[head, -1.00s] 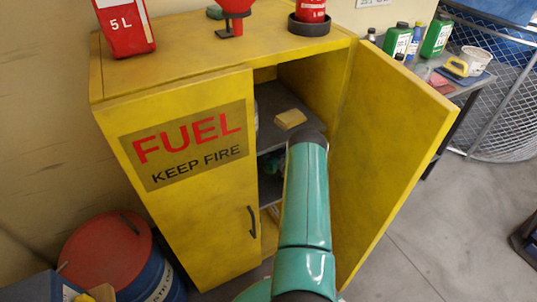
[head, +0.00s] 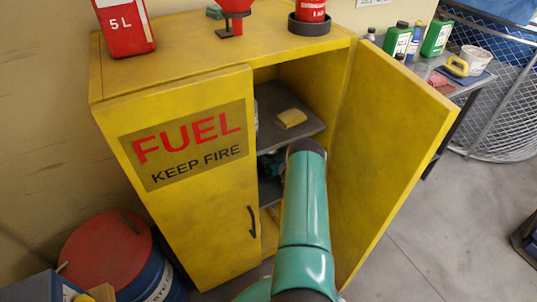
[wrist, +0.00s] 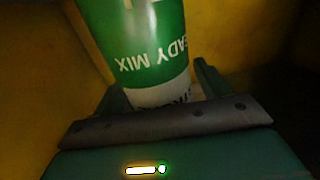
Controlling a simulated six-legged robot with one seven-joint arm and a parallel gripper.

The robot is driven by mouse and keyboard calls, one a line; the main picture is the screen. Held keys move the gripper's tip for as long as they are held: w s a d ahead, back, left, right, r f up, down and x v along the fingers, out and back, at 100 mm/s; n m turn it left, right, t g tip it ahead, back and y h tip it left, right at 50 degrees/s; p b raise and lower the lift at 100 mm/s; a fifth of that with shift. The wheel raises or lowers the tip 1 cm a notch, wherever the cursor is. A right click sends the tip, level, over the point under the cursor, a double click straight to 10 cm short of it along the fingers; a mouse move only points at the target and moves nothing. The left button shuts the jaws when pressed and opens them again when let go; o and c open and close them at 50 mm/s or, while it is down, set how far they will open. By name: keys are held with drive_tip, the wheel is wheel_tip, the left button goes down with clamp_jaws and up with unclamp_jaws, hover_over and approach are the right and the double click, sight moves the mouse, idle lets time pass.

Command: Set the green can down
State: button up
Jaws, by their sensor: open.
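The green can (wrist: 135,40), with a white lower band and the words READY MIX appearing upside down, fills the top middle of the wrist view. My gripper (wrist: 157,92) is open, with one finger on each side of the can's white end. I cannot tell whether a finger touches it. In the head view my arm reaches into the open yellow fuel cabinet (head: 190,215), and it hides the gripper and the can. What the can rests on does not show.
The open cabinet door (head: 385,150) stands close on the right of my arm. A yellow block (head: 291,118) lies on the upper grey shelf (head: 275,99). A red-lidded blue drum (head: 105,250) stands at lower left.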

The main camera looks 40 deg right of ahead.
drive_tip(key=s+a, duration=0.2)
drive_tip(key=s, duration=1)
drive_tip(key=shift+r, duration=0.15)
